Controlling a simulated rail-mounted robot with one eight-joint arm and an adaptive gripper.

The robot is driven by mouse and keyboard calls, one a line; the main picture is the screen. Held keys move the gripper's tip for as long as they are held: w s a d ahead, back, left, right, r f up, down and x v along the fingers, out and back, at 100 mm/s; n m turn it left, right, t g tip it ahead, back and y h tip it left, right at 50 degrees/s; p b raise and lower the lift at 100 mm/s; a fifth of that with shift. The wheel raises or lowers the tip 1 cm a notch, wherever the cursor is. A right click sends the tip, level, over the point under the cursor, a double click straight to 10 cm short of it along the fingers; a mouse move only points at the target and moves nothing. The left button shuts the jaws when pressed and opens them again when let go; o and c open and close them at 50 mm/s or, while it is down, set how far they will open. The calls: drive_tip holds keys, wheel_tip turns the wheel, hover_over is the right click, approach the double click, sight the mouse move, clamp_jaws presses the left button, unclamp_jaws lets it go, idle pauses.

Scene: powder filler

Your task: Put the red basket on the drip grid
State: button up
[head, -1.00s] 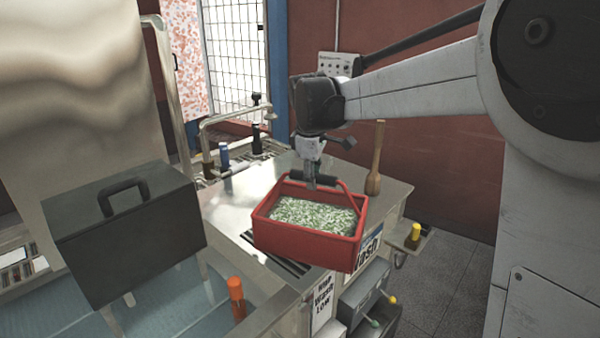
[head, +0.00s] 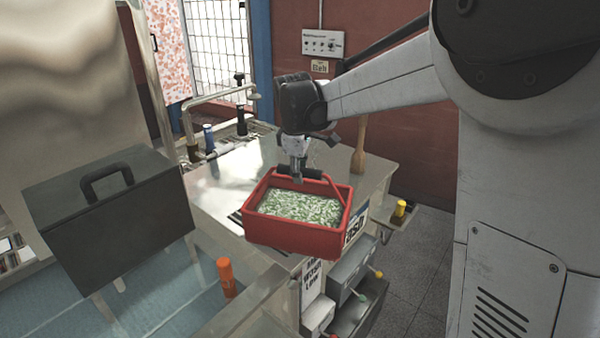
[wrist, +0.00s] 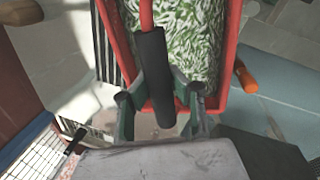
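The red basket (head: 296,238), filled with green and white bits, is above the steel counter near its front edge. Its black handle grip (head: 300,174) stands raised over it. My gripper (head: 299,177) is at the handle from above; in the wrist view its fingers (wrist: 157,92) lie on both sides of the black grip and appear closed on it. The dark slotted drip grid (head: 237,218) shows only as a strip left of the basket; it also shows in the wrist view (wrist: 113,45). The basket hides the rest. I cannot tell whether the basket's underside touches the counter.
A dark grey box with a handle (head: 108,215) stands at left. An orange cylinder (head: 226,278) is at front left. A wooden pestle-like tool (head: 359,148) stands behind right on the counter (head: 220,180). A tap (head: 205,105) and several bottles are behind. Grey boxes (head: 352,270) hang below the front edge.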

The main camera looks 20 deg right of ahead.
drive_tip(key=o, duration=0.4)
drive_tip(key=shift+c, duration=0.2)
drive_tip(key=shift+r, duration=0.15)
wheel_tip(320, 180, up, 11)
drive_tip(key=s+a, duration=0.1)
drive_tip(key=s, duration=0.1)
drive_tip(key=s+d+m+t, duration=0.25)
drive_tip(key=s+m, duration=0.35)
drive_tip(key=s, duration=1)
drive_tip(key=s+f+m+t+y, duration=0.1)
drive_tip(key=s+f+m+t, duration=0.2)
drive_tip(key=s+f, duration=0.7)
drive_tip(key=s+m, duration=0.2)
drive_tip(key=s, duration=0.1)
drive_tip(key=shift+s+f+m+b, duration=0.15)
drive_tip(key=shift+s+m+b, duration=0.05)
drive_tip(key=shift+m+b, duration=0.2)
drive_tip(key=shift+f, duration=0.1)
